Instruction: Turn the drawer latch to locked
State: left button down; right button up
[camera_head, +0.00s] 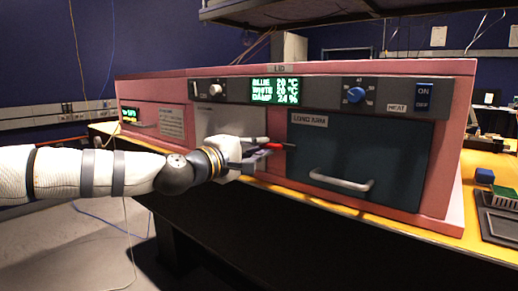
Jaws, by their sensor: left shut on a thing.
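The drawer (385,157) is a dark blue-grey front with a pale bar handle (342,181), and it looks closed in the pink enclosure. A small red piece (273,146), apparently the drawer latch, shows at the left edge of the drawer front, with a thin tip pointing right. My left gripper (262,149) reaches in from the left and is shut on this latch. The fingers hide most of the latch, so its exact angle and any lock marking cannot be made out. My right gripper is not in view.
Above the drawer are a green display (275,91), a blue knob (355,95), a white knob (215,90) and a blue switch (423,96). A grey panel (222,122) is behind my left gripper. A blue block (485,176) and dark tray (497,222) lie at the right.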

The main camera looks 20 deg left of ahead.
pick_arm(q)
jog(key=shift+d+f, duration=0.1)
jog(key=c, duration=1.7)
grip_release()
jog(key=v, duration=1.2)
